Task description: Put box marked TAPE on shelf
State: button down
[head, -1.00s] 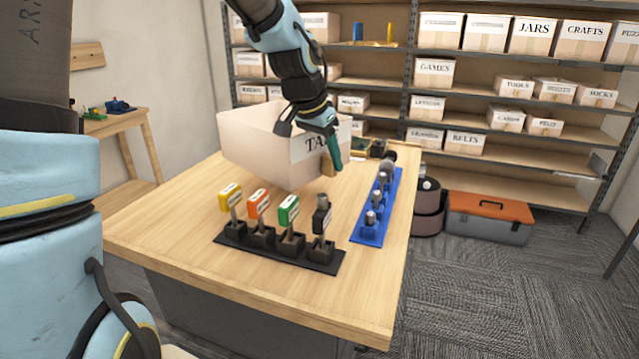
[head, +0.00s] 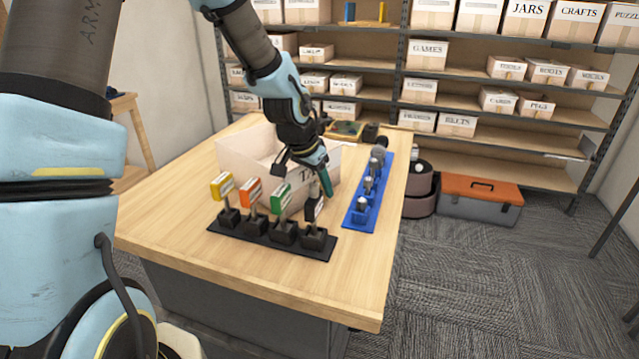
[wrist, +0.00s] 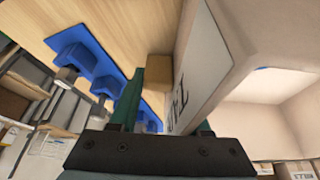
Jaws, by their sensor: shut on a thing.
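The box marked TAPE (head: 238,150) is a large, pale, open-topped box at the middle of the wooden table in the head view. Its label is mostly covered by my gripper (head: 322,190) and the tool handles. My gripper is shut on the box's near right wall, with its green fingers pointing down. In the wrist view, the box wall (wrist: 205,75) with its white label runs between the fingers, and the inside looks empty. I cannot tell whether the box touches the table. The shelf (head: 500,150) stands behind the table, with several labelled boxes on its boards.
A black rack (head: 270,240) with several coloured-handled tools stands close in front of the box. A blue tray (head: 358,218) with metal parts lies to its right. A grey toolbox with an orange lid (head: 480,200) stands on the floor. Some boards have free room (head: 490,95).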

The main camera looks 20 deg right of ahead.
jog(key=shift+f, duration=0.15)
jog(key=shift+c, duration=1.8)
grip_release()
